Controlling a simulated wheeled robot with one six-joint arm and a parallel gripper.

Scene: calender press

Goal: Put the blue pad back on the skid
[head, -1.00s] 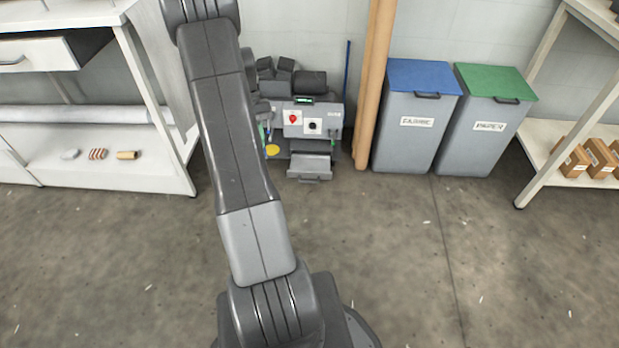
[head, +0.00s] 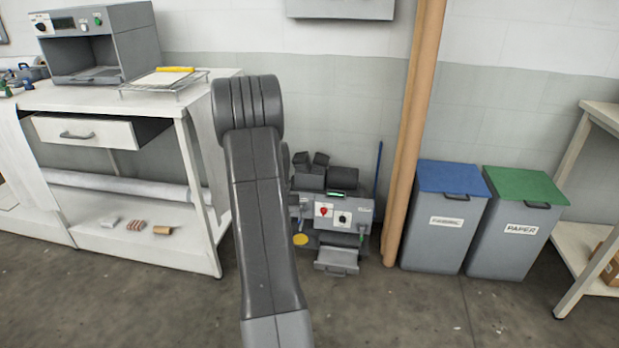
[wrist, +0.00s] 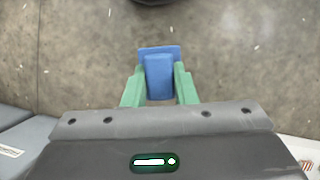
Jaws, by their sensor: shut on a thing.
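In the wrist view my gripper (wrist: 159,92) has two green fingers closed on the sides of the blue pad (wrist: 158,72). The pad has a wider plate at its far end and a narrower block between the fingers. It is held with bare concrete floor behind it in the picture. In the head view my arm fills the centre, and I cannot make out the fingers or the pad there. I cannot identify the skid in either view.
A grey unit with a red knob (head: 323,210) stands by the wall, partly behind my arm. A tan post (head: 412,135), a blue-lidded bin (head: 447,225) and a green-lidded bin (head: 517,232) stand right of it. A white bench (head: 213,180) is at left. The visible front floor is clear.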

